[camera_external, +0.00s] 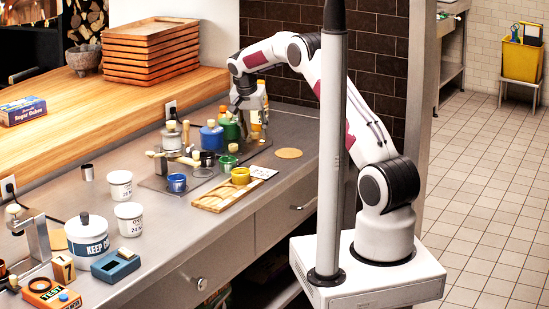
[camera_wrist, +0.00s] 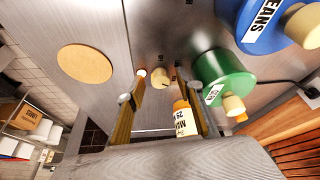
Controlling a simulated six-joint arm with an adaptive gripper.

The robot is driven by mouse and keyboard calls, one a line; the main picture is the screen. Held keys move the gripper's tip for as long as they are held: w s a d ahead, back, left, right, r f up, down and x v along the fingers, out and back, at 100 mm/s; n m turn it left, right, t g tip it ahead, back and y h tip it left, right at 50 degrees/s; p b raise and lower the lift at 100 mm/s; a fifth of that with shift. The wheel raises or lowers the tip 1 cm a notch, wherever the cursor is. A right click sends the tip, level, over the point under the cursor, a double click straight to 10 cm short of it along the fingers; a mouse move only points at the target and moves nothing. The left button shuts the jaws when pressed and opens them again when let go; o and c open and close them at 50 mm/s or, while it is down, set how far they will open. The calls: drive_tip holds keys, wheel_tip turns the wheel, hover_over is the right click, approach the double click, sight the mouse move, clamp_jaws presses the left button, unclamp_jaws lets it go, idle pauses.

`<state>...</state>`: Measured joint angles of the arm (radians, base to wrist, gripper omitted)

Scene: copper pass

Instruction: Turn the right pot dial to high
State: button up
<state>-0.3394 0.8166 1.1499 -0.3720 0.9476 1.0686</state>
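In the wrist view a small beige knob (camera_wrist: 159,82), seemingly a dial, is on the grey counter surface. The two fingers of my gripper (camera_wrist: 161,76) are apart on either side of it in the picture; I cannot tell whether either touches it. A green pot (camera_wrist: 219,80) with a beige lid knob is just right of the fingers, and a blue pot (camera_wrist: 262,22) is beyond it. In the external view my gripper (camera_external: 246,110) points down beside the green pot (camera_external: 229,130), with the blue pot (camera_external: 211,138) to its left. The dial's setting is not readable.
A round tan disc (camera_wrist: 85,64) lies on clear counter to the left. In the external view, a wooden tray (camera_external: 214,199) and cups stand nearer the front.

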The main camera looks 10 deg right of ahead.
drive_tip(key=shift+n, duration=0.3)
drive_tip(key=shift+d+n+t+y, duration=0.15)
drive_tip(key=shift+n+y, duration=0.25)
drive_tip(key=shift+n, duration=0.45)
drive_tip(key=shift+a+n+t+y, duration=0.15)
drive_tip(key=shift+n+y, duration=0.25)
drive_tip(key=shift+n, duration=0.45)
drive_tip(key=shift+d+n+y, duration=0.15)
drive_tip(key=shift+n+y, duration=0.15)
drive_tip(key=shift+n, duration=0.6)
drive_tip(key=shift+d+n+y, duration=0.1)
drive_tip(key=shift+n+y, duration=0.5)
drive_tip(key=shift+n, duration=1)
drive_tip(key=shift+d+n+y, duration=0.1)
drive_tip(key=shift+n+y, duration=0.5)
drive_tip(key=shift+n, duration=1)
drive_tip(key=w+v, duration=0.1)
drive_tip(key=v, duration=0.7)
drive_tip(key=s+d+r+m+g, duration=0.1)
drive_tip(key=s+d, duration=0.3)
drive_tip(key=s, duration=0.8)
drive_tip(key=s+d+r+m+g+h, duration=0.1)
drive_tip(key=s+d+m, duration=0.2)
drive_tip(key=s, duration=0.9)
drive_tip(key=shift+s+d+r+h, duration=0.25)
drive_tip(key=shift+d+r+h, duration=0.05)
drive_tip(key=shift+d+r, duration=0.1)
